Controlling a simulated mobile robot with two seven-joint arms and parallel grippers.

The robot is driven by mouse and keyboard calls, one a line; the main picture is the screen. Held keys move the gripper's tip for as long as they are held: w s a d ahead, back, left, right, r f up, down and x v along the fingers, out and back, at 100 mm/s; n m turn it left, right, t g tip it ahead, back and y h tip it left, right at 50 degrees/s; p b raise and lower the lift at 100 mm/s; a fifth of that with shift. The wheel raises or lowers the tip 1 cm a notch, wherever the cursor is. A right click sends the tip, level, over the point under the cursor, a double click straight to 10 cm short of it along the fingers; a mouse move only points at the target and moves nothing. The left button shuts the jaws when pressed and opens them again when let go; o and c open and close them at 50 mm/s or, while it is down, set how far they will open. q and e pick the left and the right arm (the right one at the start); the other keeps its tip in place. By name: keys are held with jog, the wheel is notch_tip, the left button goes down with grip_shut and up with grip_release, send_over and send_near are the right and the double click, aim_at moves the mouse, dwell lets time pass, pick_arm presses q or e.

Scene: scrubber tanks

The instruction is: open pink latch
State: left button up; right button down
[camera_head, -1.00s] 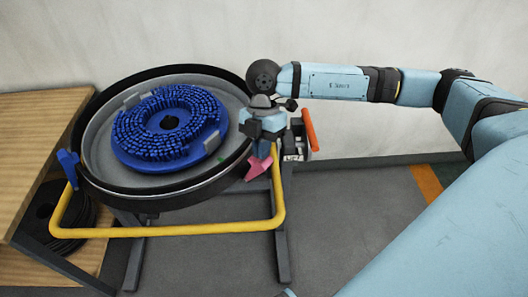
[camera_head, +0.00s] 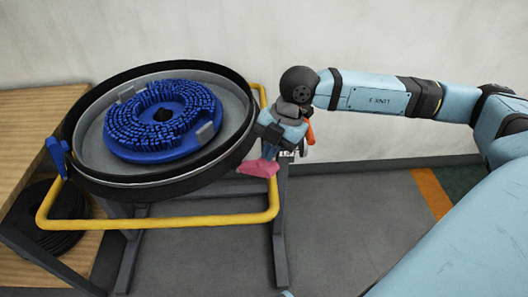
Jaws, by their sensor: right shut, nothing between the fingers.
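The pink latch (camera_head: 258,168) sits at the right front of the round black-rimmed tank (camera_head: 160,186), by the yellow bar. It sticks outward from the rim, lying nearly flat. My right gripper (camera_head: 269,152) comes in from the right. It is shut with nothing held, its tips just above the pink latch and against or very close to it; I cannot tell if they touch. The gripper partly hides where the latch joins the tank. My left gripper is not in view.
A blue scrubber brush (camera_head: 163,117) lies in the tank. A blue latch (camera_head: 58,157) stands at the tank's left side. A yellow bar (camera_head: 160,221) runs round the front. An orange handle (camera_head: 310,132) is behind my gripper. A wooden shelf (camera_head: 30,120) stands left; the floor at right is clear.

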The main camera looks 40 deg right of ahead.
jog(key=shift+s+d+f+t+b, duration=0.15)
jog(key=shift+s+f+t+b, duration=0.2)
jog(key=shift+f, duration=0.2)
pick_arm(q)
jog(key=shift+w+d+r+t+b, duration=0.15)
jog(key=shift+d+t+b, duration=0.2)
jog(key=shift+b, duration=0.15)
pick_arm(e)
jog(key=shift+s+d+f, duration=0.1)
jog(key=shift+s+f, duration=0.2)
jog(key=shift+s, duration=0.15)
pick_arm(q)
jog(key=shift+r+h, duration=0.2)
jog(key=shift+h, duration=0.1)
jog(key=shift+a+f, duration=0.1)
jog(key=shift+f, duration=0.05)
